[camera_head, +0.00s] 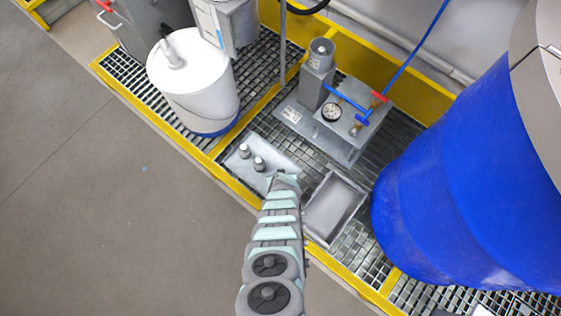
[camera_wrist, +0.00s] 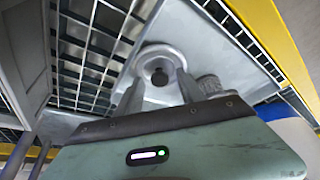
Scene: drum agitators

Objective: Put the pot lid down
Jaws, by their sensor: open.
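The pot lid (camera_head: 260,176) looks like a flat light-grey plate with two upright round knobs, lying on the grating to the left of an open grey rectangular pot (camera_head: 333,207). My gripper (camera_head: 284,178) is over the lid's right end, with its fingertips hard to make out there. In the wrist view the lid (camera_wrist: 205,48) fills the upper middle. My gripper (camera_wrist: 158,88) is open there, with its two fingers apart, pointing at a round knob (camera_wrist: 160,56). A second knob (camera_wrist: 210,85) is just right of the fingers. I cannot tell whether the fingers touch the lid.
A grey pump unit (camera_head: 325,125) with a gauge and blue lever stands behind the pot. A white drum (camera_head: 195,90) is at the back left and a large blue drum (camera_head: 450,190) at right. A yellow rim (camera_head: 240,193) edges the grating; the floor (camera_head: 100,220) at left is clear.

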